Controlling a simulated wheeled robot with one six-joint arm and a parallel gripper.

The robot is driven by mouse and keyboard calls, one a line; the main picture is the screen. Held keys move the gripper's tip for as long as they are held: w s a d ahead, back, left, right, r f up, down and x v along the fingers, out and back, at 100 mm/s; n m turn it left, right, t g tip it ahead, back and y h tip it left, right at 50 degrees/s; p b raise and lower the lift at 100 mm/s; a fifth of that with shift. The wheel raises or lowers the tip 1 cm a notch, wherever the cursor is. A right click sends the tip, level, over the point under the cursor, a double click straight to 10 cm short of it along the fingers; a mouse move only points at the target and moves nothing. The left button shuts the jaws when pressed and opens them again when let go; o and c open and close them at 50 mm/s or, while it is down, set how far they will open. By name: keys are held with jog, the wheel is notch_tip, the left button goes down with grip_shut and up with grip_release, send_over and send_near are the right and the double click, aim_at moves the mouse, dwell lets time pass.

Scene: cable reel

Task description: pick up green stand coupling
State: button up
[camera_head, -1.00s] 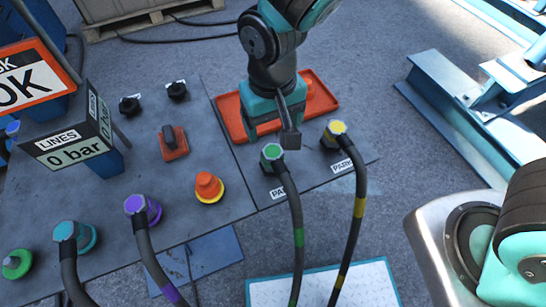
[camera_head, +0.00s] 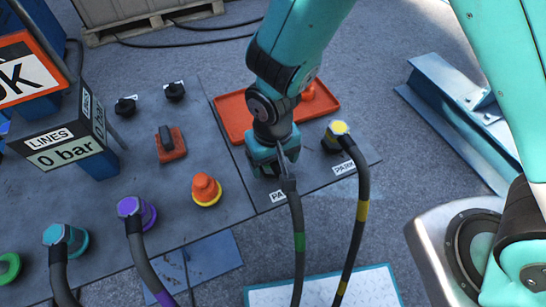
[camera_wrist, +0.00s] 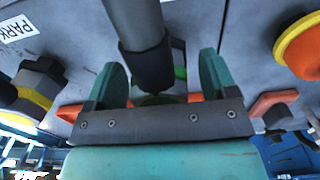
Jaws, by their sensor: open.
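My gripper (camera_head: 272,158) is over the parked green stand coupling, with the coupling's head hidden beneath it in the head view. Its dark hose (camera_head: 296,215) with a green band (camera_head: 299,242) runs out from under the gripper toward the front. In the wrist view my open gripper (camera_wrist: 160,85) has one jaw on each side of the hose. A strip of the green coupling (camera_wrist: 156,99) shows between the jaws, near the palm. I cannot tell whether the jaws touch it.
The yellow coupling (camera_head: 337,130) with its hose stands close on the right. An orange tray (camera_head: 233,108) lies behind. An orange cap with yellow base (camera_head: 206,190), a purple coupling (camera_head: 131,207) and a teal coupling (camera_head: 59,234) stand to the left. Blue beams (camera_head: 450,110) lie at right.

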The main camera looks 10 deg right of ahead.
jog(key=c, duration=1.1)
jog(key=shift+r, duration=0.2)
